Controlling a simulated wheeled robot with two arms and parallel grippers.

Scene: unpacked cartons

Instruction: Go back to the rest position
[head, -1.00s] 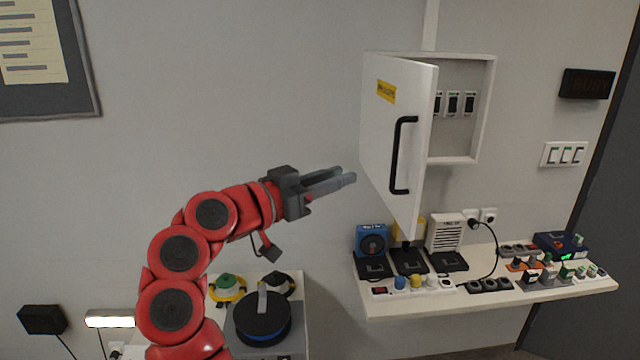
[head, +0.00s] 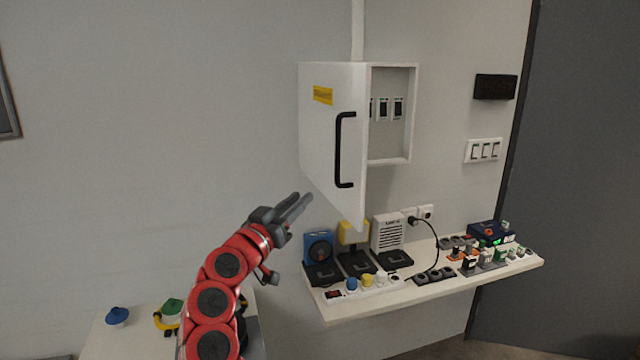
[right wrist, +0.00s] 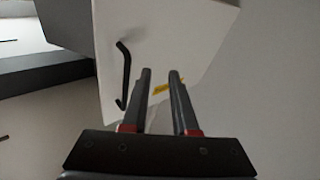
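My right gripper (head: 300,203) is raised in front of the wall, below and left of the open cabinet door (head: 318,130). Its two fingers are apart with nothing between them; in the right wrist view the fingers (right wrist: 160,78) also show a gap. The white door stands swung open with a yellow label and a black handle (head: 344,150). The handle also shows in the right wrist view (right wrist: 124,75), left of the fingers and apart from them. Inside the wall cabinet (head: 413,115) are several breakers. My left gripper is in neither view.
A white shelf (head: 440,290) at the right holds a blue device (head: 318,247), a white speaker-like box (head: 388,232), plugs and sockets. A lower white table (head: 105,338) at bottom left holds a blue knob-like item (head: 117,316) and a green-topped one (head: 172,309).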

